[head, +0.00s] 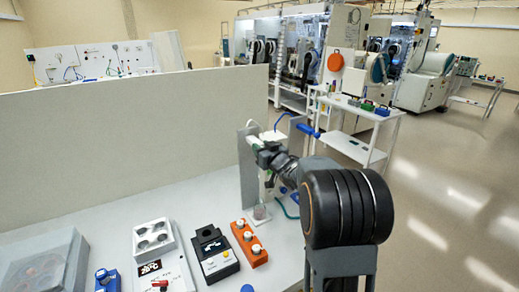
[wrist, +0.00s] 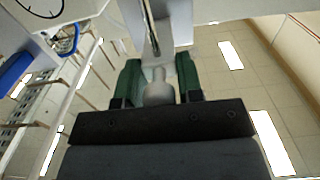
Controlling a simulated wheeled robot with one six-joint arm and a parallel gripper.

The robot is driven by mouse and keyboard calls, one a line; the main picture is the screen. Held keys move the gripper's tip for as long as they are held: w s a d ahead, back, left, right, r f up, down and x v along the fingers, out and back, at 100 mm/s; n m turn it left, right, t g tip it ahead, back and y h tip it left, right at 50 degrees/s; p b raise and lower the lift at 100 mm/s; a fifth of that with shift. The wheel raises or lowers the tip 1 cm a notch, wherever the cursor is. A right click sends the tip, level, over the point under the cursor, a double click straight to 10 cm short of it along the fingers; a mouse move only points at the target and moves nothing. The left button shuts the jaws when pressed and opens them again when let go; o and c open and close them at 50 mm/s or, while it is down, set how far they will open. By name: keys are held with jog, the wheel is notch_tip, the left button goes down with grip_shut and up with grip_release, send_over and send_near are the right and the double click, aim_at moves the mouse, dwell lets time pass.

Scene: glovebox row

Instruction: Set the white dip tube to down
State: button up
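A stand with grey upright plates (head: 247,172) is at the right end of the bench in the head view. My gripper (head: 257,142) is at the upper part of this stand, and my arm covers much of it. In the wrist view its two green fingers (wrist: 159,80) stand apart, on either side of a white rounded piece (wrist: 158,93). This piece seems to belong to the white dip tube. Whether the fingers touch it is unclear. A thin metal rod (wrist: 151,28) shows beyond it. A small clear cup (head: 261,214) stands low at the stand. The tube's lower end is not clearly visible.
A blue lever (head: 308,130) sticks out at the stand's right, and a teal hose (head: 287,208) hangs below. An orange box (head: 249,243), a black device (head: 214,254) and a white unit (head: 154,240) stand on the bench. A grey partition (head: 120,142) runs behind.

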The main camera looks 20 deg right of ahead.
grip_shut()
jog(key=shift+a, duration=0.1)
jog(key=shift+f, duration=0.15)
notch_tip(320, 180, down, 20)
jog(key=b, duration=1.8)
jog(key=shift+f, duration=0.25)
jog(key=shift+r, duration=0.1)
jog(key=shift+o, duration=2)
grip_release()
